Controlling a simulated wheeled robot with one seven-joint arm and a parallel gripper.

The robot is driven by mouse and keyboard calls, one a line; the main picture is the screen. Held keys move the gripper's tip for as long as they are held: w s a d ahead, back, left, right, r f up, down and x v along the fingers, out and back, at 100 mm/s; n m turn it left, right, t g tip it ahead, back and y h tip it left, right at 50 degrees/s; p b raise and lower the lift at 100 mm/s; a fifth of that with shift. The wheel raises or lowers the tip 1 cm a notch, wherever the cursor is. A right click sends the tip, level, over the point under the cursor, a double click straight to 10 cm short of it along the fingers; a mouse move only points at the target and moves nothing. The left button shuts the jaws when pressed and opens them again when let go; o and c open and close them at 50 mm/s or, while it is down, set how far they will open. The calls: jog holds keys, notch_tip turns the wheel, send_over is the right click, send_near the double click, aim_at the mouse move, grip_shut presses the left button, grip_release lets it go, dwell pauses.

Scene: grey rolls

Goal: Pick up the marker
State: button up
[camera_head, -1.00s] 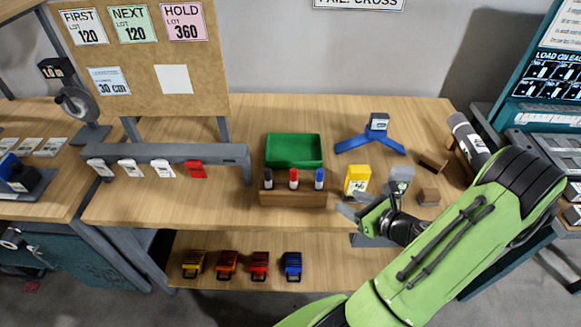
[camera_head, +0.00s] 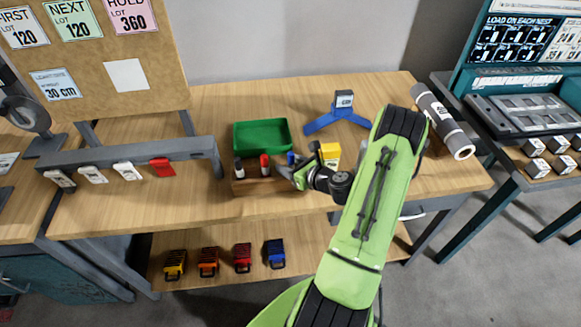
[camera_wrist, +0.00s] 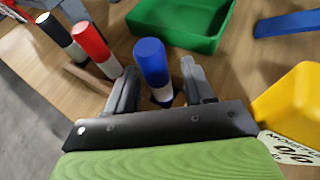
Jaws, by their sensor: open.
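A wooden holder (camera_head: 258,188) near the table's front edge carries a black marker (camera_head: 239,167), a red marker (camera_head: 265,164) and a blue marker (camera_head: 291,158), all upright. In the wrist view, the black marker (camera_wrist: 62,37), red marker (camera_wrist: 96,50) and blue marker (camera_wrist: 151,62) show their coloured caps. My gripper (camera_head: 292,173) is open at the right end of the holder. In the wrist view, the fingers of my gripper (camera_wrist: 160,88) stand on either side of the blue marker, with gaps visible. The blue marker's lower part is partly hidden.
A green tray (camera_head: 262,124) is just behind the holder. A yellow box (camera_head: 331,151) stands close to the right of my gripper. A blue three-legged stand (camera_head: 322,124) is farther back. A grey roll (camera_head: 440,118) lies at the right. The table left of the tray is clear.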

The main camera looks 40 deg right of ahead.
aim_at(291, 153)
grip_shut()
notch_tip(291, 153, up, 10)
jog(key=p, duration=0.3)
jog(key=shift+r, duration=0.1)
jog(key=c, duration=0.5)
grip_release()
jog(key=shift+c, duration=0.2)
grip_shut()
notch_tip(291, 153, up, 7)
jog(key=p, duration=0.7)
